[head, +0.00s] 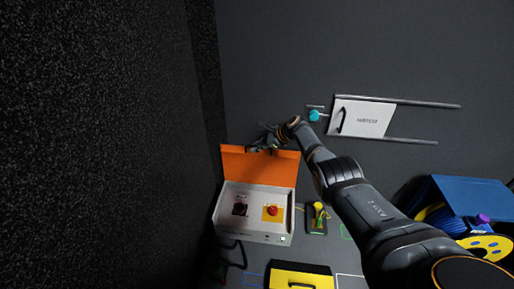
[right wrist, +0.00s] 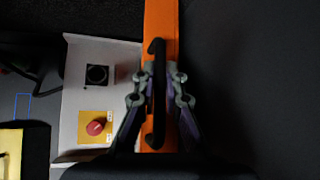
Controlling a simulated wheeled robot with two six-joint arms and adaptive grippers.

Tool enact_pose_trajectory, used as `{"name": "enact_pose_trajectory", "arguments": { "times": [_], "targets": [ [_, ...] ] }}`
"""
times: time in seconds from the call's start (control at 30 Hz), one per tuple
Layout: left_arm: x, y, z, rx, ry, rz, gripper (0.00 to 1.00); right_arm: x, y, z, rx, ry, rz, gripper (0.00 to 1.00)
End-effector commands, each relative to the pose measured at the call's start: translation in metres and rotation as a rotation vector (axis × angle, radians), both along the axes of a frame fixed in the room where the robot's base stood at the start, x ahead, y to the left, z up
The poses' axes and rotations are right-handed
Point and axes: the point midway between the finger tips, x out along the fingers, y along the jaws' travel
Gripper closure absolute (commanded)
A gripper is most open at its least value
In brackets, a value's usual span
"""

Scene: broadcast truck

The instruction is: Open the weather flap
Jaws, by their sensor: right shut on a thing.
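The weather flap (head: 235,163) is an orange panel, raised at the back of a white control box (head: 265,237). In the right wrist view the orange flap (right wrist: 161,20) runs upright, with a black handle (right wrist: 156,125) along it. My right gripper (head: 268,138) is at the flap's top edge. In the right wrist view its two fingers (right wrist: 160,82) are closed around the middle of the black handle. Inside the box are a black socket or switch (head: 240,209) and a red button (head: 272,210) on a yellow plate. My left gripper is not in view.
A white sliding hatch (head: 362,118) on rails and a teal knob (head: 314,115) are on the grey wall. A dark textured wall (head: 100,140) is at left.

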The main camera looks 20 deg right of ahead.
Motion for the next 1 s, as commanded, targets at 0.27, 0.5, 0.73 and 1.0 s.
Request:
{"name": "enact_pose_trajectory", "arguments": {
  "times": [0.27,0.5,0.73,1.0],
  "targets": [
    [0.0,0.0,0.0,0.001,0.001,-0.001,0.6,0.002,0.003,0.003,0.003,-0.006,0.003,1.0],
    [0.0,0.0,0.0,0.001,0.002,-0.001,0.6,0.001,0.002,0.002,0.002,-0.004,0.001,0.7],
    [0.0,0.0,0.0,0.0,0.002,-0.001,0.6,0.001,0.0,0.001,0.001,-0.003,0.0,0.66],
    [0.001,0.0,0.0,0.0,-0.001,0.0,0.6,-0.003,-0.007,0.006,-0.001,-0.005,-0.003,0.66]
  ]
}}
